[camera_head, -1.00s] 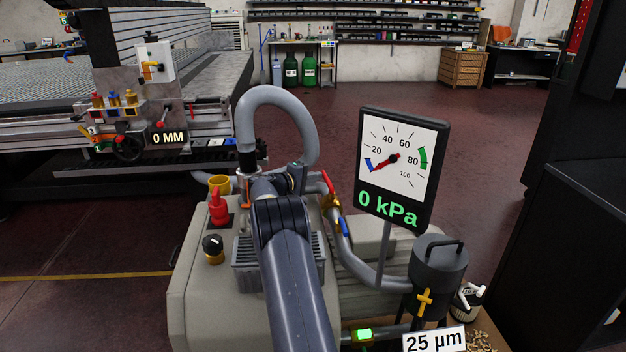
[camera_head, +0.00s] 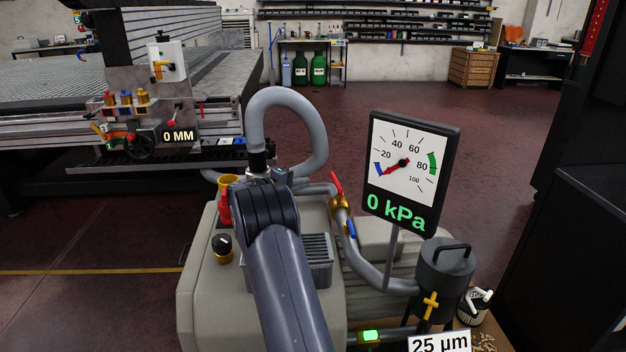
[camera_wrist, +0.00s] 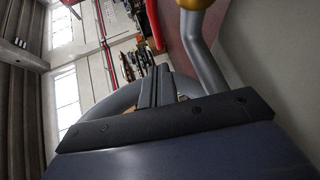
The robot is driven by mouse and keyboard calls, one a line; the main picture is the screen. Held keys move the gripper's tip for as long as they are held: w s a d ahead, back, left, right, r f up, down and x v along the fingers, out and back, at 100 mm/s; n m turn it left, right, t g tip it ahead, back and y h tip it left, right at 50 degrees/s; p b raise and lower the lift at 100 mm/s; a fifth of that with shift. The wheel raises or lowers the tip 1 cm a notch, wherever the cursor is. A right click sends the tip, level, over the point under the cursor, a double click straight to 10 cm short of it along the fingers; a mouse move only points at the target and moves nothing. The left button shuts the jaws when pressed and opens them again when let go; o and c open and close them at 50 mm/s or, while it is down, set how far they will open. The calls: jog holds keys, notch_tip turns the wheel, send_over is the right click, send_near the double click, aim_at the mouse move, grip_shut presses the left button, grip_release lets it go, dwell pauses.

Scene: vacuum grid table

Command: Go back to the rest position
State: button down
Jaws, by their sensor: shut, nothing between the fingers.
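My gripper (camera_wrist: 156,85) shows in the wrist view with its two dark fingers together and nothing between them. A thick grey hose and a grey pipe pass near it. In the head view my dark arm reaches over the beige vacuum pump (camera_head: 206,300); my gripper is mostly hidden there behind the arm link. The grey hose (camera_head: 290,97) loops up behind the arm. A red-handled valve (camera_head: 338,190) sits on the pipe to the right of the arm. The gauge (camera_head: 408,170) reads 0 kPa.
A black filter canister (camera_head: 445,268) and a "25 µm" sign (camera_head: 440,343) stand at the lower right. A red control (camera_head: 224,208) and a black knob (camera_head: 222,243) are close left of my arm. The grid table (camera_head: 60,85) is at the back left. The floor behind is open.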

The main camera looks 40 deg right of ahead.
jog(key=shift+a+r, duration=0.1)
jog(key=shift+a, duration=0.7)
jog(key=d+f, duration=0.2)
jog(key=d, duration=0.8)
jog(key=shift+b, duration=0.45)
jog(key=shift+d, duration=0.1)
